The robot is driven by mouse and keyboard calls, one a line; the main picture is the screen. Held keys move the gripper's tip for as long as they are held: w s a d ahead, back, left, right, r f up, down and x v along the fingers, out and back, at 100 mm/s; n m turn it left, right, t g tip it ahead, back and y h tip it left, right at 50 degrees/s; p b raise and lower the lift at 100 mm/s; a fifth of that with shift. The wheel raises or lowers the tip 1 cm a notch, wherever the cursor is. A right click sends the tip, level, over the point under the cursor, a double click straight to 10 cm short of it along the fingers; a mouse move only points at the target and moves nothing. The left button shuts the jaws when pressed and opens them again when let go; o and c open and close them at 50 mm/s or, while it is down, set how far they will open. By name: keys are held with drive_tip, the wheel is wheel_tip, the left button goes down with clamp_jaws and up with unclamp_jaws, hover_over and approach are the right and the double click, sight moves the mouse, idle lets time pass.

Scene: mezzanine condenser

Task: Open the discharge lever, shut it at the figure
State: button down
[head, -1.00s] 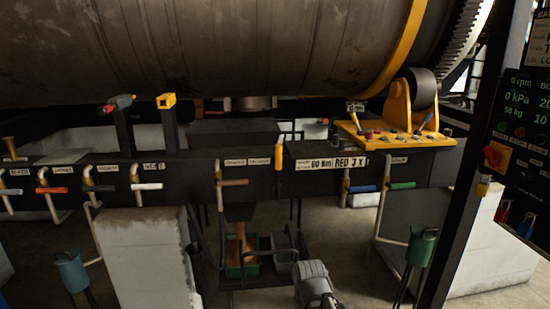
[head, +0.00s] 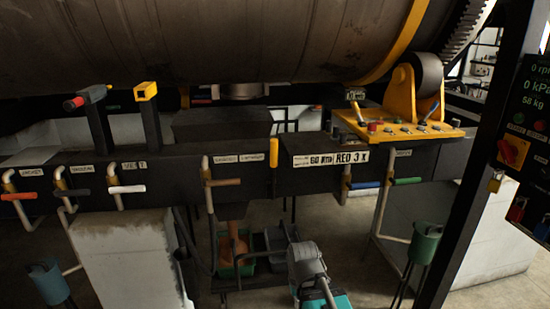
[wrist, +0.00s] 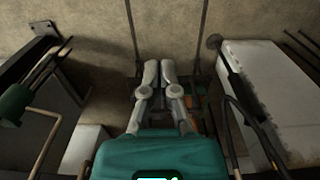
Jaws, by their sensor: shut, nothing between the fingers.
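On the dark beam in the head view, a yellow upright lever (head: 274,151) stands beside small label plates (head: 238,158) that are too blurred to read surely. A brown-handled lever (head: 222,182) sits on a pipe just left of it. I cannot tell surely which is the discharge lever. The display panel (head: 535,101) at the right edge reads 58 kg. In the wrist view my gripper (wrist: 159,70) has its fingertips together, empty, pointed over the floor. It is apart from the levers, low at the bottom of the head view.
A sign (head: 330,158) reads "60 min" and "RED 3 X". Green (head: 238,248) and grey bins stand under the beam. More levers with orange, black and white handles (head: 127,189) line the left. A yellow console (head: 400,128) and dark post (head: 478,150) stand right.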

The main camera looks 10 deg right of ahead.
sight(276, 155)
idle(0.3)
drive_tip(key=w+d+r+n+t+h, duration=0.2)
drive_tip(key=w+d+r+t, duration=0.15)
drive_tip(key=w, duration=0.35)
drive_tip(key=w+d+r+n+t+h+p, duration=0.1)
drive_tip(key=w+d+r+t, duration=0.25)
drive_tip(key=w, duration=0.35)
drive_tip(key=w+d+r+n+t+h, duration=0.2)
drive_tip(key=w+d+r+t, duration=0.15)
drive_tip(key=w, duration=0.35)
drive_tip(key=w+a+r+n+t+y, duration=0.6)
drive_tip(key=w+r+n+t+y, duration=0.2)
drive_tip(key=n, duration=0.7)
drive_tip(key=shift+w+r+n+t+y+p, duration=0.4)
drive_tip(key=shift+w+r, duration=1)
drive_tip(key=shift+r, duration=0.95)
drive_tip(key=shift+a, duration=0.1)
drive_tip(key=shift+w, duration=0.1)
drive_tip(key=p+x, duration=0.2)
drive_tip(key=x, duration=1.2)
